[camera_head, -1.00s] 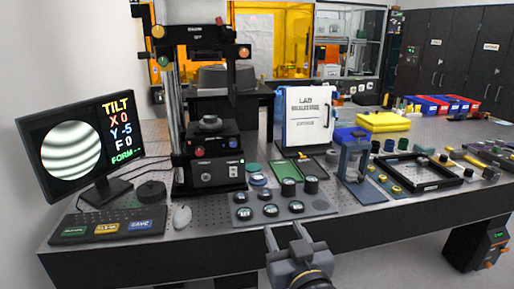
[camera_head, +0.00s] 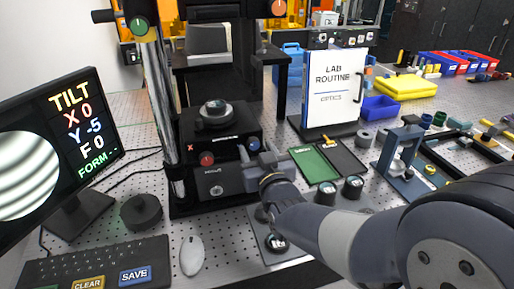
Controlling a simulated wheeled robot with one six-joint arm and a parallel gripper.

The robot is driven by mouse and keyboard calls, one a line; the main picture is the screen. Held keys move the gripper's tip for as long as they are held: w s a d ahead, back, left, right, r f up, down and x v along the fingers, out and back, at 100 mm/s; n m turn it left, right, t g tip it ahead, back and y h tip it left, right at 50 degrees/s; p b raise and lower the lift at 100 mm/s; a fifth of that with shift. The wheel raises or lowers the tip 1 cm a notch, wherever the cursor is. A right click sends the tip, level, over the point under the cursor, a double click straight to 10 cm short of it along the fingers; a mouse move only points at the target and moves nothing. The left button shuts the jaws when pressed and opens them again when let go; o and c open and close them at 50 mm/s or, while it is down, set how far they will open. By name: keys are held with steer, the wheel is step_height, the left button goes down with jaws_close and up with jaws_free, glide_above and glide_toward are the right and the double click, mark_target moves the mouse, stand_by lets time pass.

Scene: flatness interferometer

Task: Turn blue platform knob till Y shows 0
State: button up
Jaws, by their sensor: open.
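The blue knob (camera_head: 254,144) is on the right of the front of the black interferometer platform (camera_head: 222,133). A red knob (camera_head: 207,159) is on the left of the same front. My gripper (camera_head: 258,158) is open, close in front of and just below the blue knob; I cannot tell whether the jaws touch it or lie around it. My wrist and arm hide what is behind them. The monitor (camera_head: 52,150) at the left reads TILT, X 0, Y -5, F 0, FORM --, beside an image of curved grey fringes.
A keyboard (camera_head: 95,265) and white mouse (camera_head: 191,255) lie at the front left, with a round black puck (camera_head: 141,211) behind. A green tray (camera_head: 314,164), a white lab routine board (camera_head: 333,88) and a blue-grey stand (camera_head: 400,150) are to the right of my gripper.

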steer(key=shift+w, duration=0.35)
steer(key=c, duration=1)
steer(key=shift+o, duration=0.2)
steer(key=shift+f+m+b, duration=0.15)
steer(key=shift+m+b, duration=0.15)
steer(key=shift+b, duration=0.35)
